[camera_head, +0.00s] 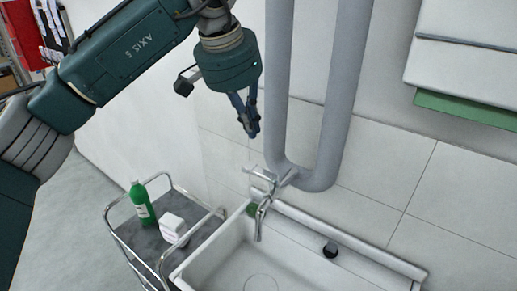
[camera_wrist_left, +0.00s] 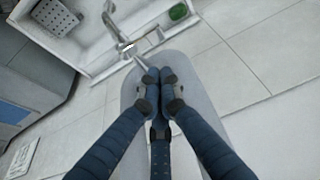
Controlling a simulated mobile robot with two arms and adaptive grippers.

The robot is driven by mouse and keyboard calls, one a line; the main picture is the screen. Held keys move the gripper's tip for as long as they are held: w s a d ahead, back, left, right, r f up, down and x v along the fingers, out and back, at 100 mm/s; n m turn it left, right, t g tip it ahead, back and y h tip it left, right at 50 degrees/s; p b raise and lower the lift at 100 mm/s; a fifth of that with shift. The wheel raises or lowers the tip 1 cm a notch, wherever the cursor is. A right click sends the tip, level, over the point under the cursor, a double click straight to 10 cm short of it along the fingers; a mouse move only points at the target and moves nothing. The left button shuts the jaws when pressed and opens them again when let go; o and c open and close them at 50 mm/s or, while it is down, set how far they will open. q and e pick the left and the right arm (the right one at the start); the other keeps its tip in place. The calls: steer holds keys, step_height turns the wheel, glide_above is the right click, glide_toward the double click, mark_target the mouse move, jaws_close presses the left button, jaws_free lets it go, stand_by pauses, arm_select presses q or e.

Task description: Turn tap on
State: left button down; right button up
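The metal tap (camera_head: 264,200) stands at the back left edge of the white sink (camera_head: 335,270), below the grey pipes. Its lever parts stick up around its top. In the left wrist view the tap (camera_wrist_left: 128,48) is just ahead of the fingertips. My left gripper (camera_head: 250,128) hangs above the tap, fingers pointing down, apart from it in the head view. In the left wrist view the dark blue fingers (camera_wrist_left: 160,78) have their tips together with nothing visible between them. My right gripper is not in view.
Thick grey pipes (camera_head: 334,110) run down the wall right beside my left gripper. A metal trolley (camera_head: 120,232) with a green bottle (camera_head: 143,204) and a white box (camera_head: 173,228) stands left of the sink. A green object (camera_wrist_left: 179,11) lies on the sink ledge near the tap.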

arm_select(q)
steer(key=p+x, duration=0.2)
steer(key=x, duration=0.8)
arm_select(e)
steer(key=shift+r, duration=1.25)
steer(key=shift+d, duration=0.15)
